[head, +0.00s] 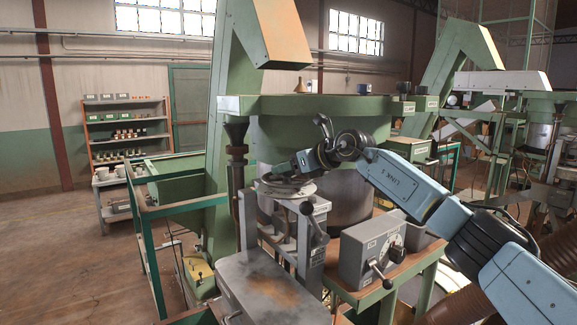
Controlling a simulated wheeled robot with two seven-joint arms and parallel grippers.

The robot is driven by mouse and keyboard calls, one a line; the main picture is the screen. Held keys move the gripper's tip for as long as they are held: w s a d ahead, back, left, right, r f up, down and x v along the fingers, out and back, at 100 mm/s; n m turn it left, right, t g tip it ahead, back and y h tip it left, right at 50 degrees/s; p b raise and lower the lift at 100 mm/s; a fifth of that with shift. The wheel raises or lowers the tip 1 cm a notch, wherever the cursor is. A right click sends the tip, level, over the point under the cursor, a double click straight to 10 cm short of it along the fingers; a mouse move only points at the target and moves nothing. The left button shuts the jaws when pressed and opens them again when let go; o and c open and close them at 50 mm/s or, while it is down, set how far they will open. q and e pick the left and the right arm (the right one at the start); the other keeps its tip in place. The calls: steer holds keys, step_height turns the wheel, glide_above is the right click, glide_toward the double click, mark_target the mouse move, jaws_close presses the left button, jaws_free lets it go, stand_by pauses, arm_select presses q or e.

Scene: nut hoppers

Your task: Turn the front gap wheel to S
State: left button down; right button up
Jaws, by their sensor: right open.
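A round grey wheel or dial (287,189) lies nearly flat on top of the machine's front post, below the large hopper drum; it looks like the front gap wheel. No S mark on it is readable at this size. My right gripper (274,178), at the end of my blue arm from the right, is open, with its fingers just above the wheel's left part. Whether the fingers touch the rim, I cannot tell. The gripper and wrist hide the wheel's back part. My left gripper is not in view.
A black-knobbed lever (314,223) stands in front of the wheel. A grey control box (368,252) with a dial and lever is at the right. The drum (345,190) is close behind. Green rails (146,235) stand left; open floor (60,255) lies beyond.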

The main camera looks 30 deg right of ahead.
steer(key=shift+s, duration=0.1)
steer(key=shift+c, duration=0.8)
steer(key=c, duration=0.8)
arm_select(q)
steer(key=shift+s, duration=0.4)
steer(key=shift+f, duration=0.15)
